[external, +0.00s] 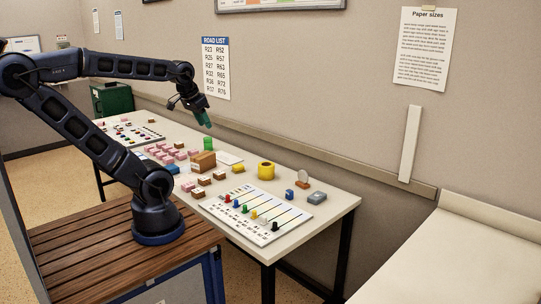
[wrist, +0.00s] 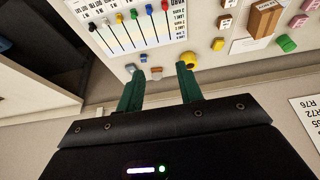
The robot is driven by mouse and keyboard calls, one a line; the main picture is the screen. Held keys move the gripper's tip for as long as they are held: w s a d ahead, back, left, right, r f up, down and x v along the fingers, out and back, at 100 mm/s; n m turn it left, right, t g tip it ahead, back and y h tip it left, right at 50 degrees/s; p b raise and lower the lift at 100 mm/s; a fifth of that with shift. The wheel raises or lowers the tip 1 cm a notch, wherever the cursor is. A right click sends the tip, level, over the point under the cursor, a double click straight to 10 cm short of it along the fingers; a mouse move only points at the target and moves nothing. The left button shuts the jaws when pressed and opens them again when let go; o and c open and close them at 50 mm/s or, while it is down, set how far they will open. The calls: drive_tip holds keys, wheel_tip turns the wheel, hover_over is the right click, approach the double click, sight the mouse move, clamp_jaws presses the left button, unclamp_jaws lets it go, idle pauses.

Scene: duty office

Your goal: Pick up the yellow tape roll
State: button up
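The yellow tape roll (external: 266,169) sits on the white table, towards the wall, right of the brown box. In the wrist view the yellow roll (wrist: 189,57) shows just past the tip of the right-hand finger, which hides part of it. My gripper (external: 205,118) is raised above the table, well up and to the left of the roll in the external view. In the wrist view my gripper (wrist: 158,84) has its two green fingers spread apart with nothing between them.
A brown box (external: 203,162), a green cylinder (external: 208,143), and several pink blocks lie left of the roll. A white board (external: 257,215) with coloured pegs lies in front. A blue item (external: 290,194) and a grey item (external: 317,198) stand to the right. The wall runs behind the table.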

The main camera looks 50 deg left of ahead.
idle(0.4)
drive_tip(key=o, duration=1.4)
drive_tip(key=n+g, duration=0.5)
drive_tip(key=n, duration=1.1)
hover_over(267, 164)
drive_tip(key=s, duration=0.1)
wheel_tip(267, 164, down, 26)
drive_tip(key=shift+d+f, duration=0.1)
drive_tip(key=shift+f, duration=0.05)
drive_tip(key=shift+w+f, duration=0.1)
drive_tip(key=shift+f, duration=0.35)
drive_tip(key=shift+w+f, duration=0.1)
drive_tip(key=shift+f, duration=5.05)
